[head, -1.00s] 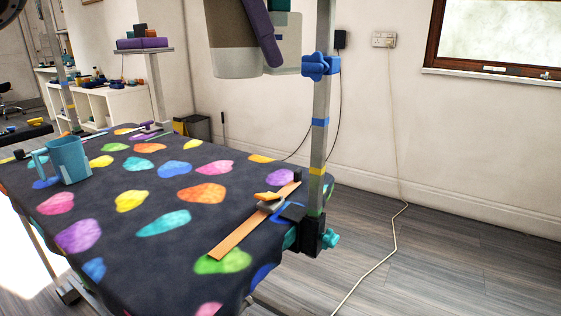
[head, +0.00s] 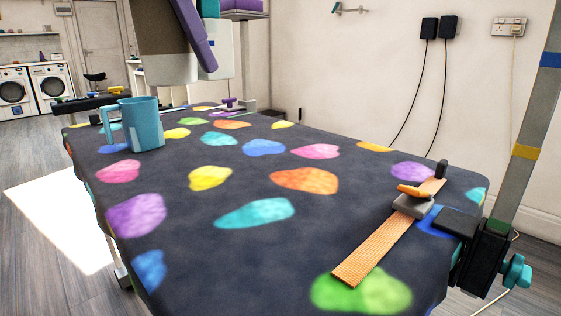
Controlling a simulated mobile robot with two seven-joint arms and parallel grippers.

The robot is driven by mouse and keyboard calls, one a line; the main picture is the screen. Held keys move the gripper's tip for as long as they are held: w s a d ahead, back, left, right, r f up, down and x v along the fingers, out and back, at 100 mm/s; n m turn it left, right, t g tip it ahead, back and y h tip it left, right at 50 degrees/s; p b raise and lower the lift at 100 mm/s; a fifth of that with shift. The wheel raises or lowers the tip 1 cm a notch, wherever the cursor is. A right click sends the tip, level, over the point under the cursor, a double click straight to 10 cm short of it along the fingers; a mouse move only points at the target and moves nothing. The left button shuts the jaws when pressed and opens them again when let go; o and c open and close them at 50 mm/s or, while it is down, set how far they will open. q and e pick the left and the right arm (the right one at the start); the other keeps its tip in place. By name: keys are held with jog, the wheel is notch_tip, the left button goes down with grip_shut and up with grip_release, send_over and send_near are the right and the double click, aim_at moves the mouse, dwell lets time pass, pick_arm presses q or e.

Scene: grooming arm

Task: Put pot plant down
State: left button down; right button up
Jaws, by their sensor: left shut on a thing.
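The pot of the pot plant (head: 165,40) shows at the top of the head view, left of centre. It is brown above with a pale grey lower band; its upper part and any leaves are cut off by the frame. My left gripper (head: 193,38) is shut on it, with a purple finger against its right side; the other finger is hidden. The pot appears upright and raised, in front of the far end of the grooming table (head: 350,215) in the picture. I cannot tell its exact height or distance. My right gripper is not in view.
A teal mug (head: 143,125) stands on the table's left side. An orange strap (head: 385,238) with a grey buckle lies at the right, near the upright metal post (head: 528,130). The middle of the tabletop is clear. Washing machines (head: 33,88) stand far left.

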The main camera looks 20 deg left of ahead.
pick_arm(q)
notch_tip(320, 180, down, 14)
jog(key=b, duration=0.4)
jog(key=shift+d, duration=0.15)
notch_tip(320, 180, down, 4)
jog(key=shift+f+b, duration=0.1)
jog(key=shift+b, duration=0.8)
jog(key=shift+f, duration=0.25)
jog(key=shift+f, duration=0.1)
grip_release()
jog(key=shift+f, duration=0.1)
